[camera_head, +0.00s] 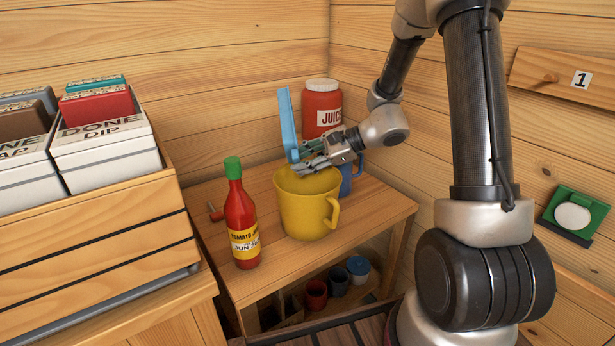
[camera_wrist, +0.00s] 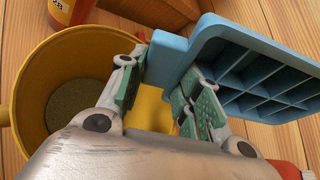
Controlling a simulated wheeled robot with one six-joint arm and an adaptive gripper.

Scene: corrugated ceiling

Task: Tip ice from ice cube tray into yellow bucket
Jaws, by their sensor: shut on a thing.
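The light-blue ice cube tray (camera_head: 287,118) stands steeply on edge above the back left rim of the yellow bucket (camera_head: 308,212). My gripper (camera_head: 308,158) is shut on the tray's lower end, over the bucket's mouth. In the wrist view, the gripper's green-padded fingers (camera_wrist: 158,88) are around the tray's plain blue end (camera_wrist: 170,60). The tray's square cells (camera_wrist: 265,85) face right there, away from the bucket, and the ones in view look empty. The bucket (camera_wrist: 25,75) is upright; the part of its floor I see is grey-green, with no ice visible.
A tomato sauce bottle (camera_head: 241,218) stands left of the bucket on the small wooden table (camera_head: 375,212). A red juice jar (camera_head: 321,103) and a blue mug (camera_head: 347,180) are behind it. A wooden crate of file boxes (camera_head: 95,215) is at left. Several cups sit on the shelf below.

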